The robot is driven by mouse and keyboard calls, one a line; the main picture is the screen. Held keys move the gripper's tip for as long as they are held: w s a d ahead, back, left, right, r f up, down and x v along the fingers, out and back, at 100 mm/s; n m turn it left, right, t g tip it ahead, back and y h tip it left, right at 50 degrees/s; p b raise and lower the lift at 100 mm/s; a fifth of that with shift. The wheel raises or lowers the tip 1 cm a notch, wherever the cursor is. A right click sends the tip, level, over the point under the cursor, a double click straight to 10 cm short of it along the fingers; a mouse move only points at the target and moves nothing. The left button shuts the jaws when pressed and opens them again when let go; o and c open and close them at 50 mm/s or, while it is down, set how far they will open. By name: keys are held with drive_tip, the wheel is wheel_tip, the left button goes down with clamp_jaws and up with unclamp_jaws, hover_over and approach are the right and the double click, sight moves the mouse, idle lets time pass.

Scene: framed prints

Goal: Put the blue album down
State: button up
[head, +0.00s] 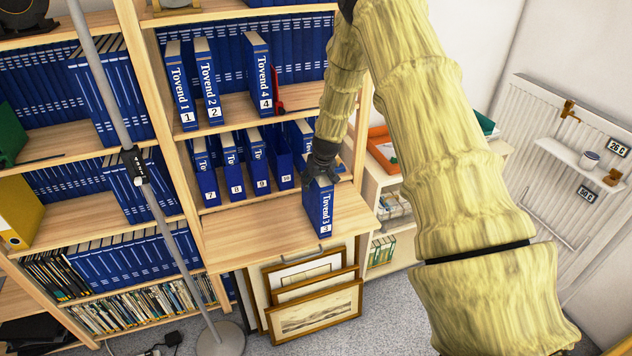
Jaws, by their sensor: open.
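A blue album (319,212) labelled "Tovend 3" stands upright at the right front of the wooden ledge (262,232) below the shelves. Its spine faces the front. My gripper (319,176) is directly above the album, at its top edge, with the dark fingers open. The fingers cover part of the album's top, and I cannot tell whether they touch it. The album's base appears to rest on the ledge.
Similar albums Tovend 1 (181,88), Tovend 2 (207,82) and Tovend 4 (259,75) stand on the shelf above. Several numbered albums stand behind the ledge. Framed prints (318,312) lean below. A pole (160,205) rises at left. The ledge's left part is clear.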

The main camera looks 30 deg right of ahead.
sight(321, 177)
drive_tip(key=shift+b+v, duration=2.2)
drive_tip(key=shift+v, duration=3.7)
drive_tip(key=shift+s, duration=0.15)
drive_tip(key=shift+a+f, duration=0.1)
